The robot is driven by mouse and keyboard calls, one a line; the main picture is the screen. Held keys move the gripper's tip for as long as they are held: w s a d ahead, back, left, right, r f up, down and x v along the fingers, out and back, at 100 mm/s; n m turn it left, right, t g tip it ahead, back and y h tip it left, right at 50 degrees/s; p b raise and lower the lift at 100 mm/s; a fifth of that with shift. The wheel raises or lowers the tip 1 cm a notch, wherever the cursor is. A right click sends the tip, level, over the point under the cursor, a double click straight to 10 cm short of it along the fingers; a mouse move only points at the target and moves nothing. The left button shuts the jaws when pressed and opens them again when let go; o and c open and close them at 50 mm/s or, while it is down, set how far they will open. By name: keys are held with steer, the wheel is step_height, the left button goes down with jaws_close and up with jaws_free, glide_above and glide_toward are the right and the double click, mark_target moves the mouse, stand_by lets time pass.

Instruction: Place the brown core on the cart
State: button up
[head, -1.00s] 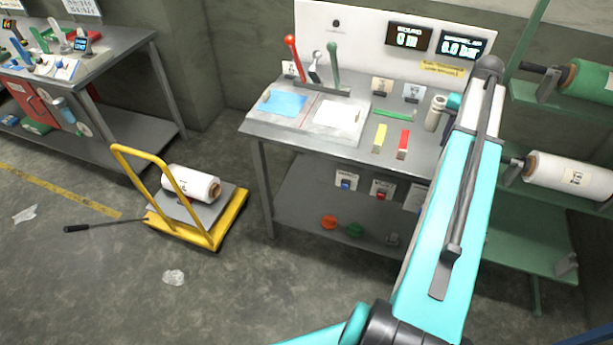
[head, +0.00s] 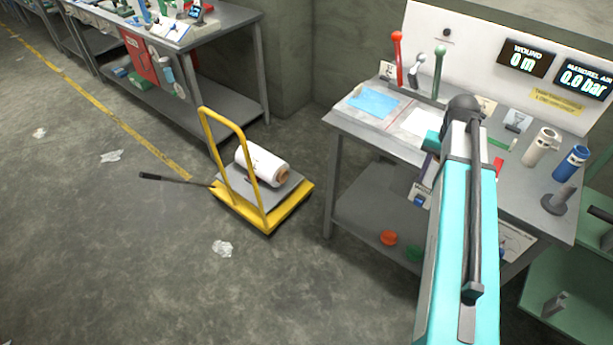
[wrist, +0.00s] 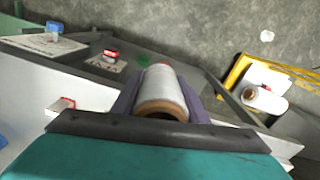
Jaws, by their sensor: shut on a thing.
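A pale film roll with a brown core (wrist: 161,106) shows in the wrist view, its brown end ring facing the camera. My gripper (wrist: 160,92) is shut on it, with a purple jaw along each side. In the head view my arm hides most of the gripper and the held roll cannot be made out. The yellow cart (head: 291,208) stands on the floor left of the bench, with a grey deck. A white roll with a brown core (head: 262,163) lies on that deck. The cart (wrist: 238,72) also shows at the right of the wrist view, apart from the gripper.
A grey workbench (head: 378,138) with levers, displays and a lower shelf stands right of the cart. Another bench (head: 215,25) is at the back left. Green shelving (head: 575,290) is at the lower right. Plastic scraps (head: 222,249) lie on otherwise open floor.

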steer(key=s+a+f+n+b, duration=0.1)
steer(key=a+f, duration=0.3)
steer(key=a, duration=0.5)
steer(key=s+a+f+n+b, duration=0.2)
steer(key=a+f+n, duration=0.1)
steer(key=a, duration=0.6)
steer(key=shift+a+f+n+b, duration=0.35)
steer(key=shift+a+f+n, duration=0.05)
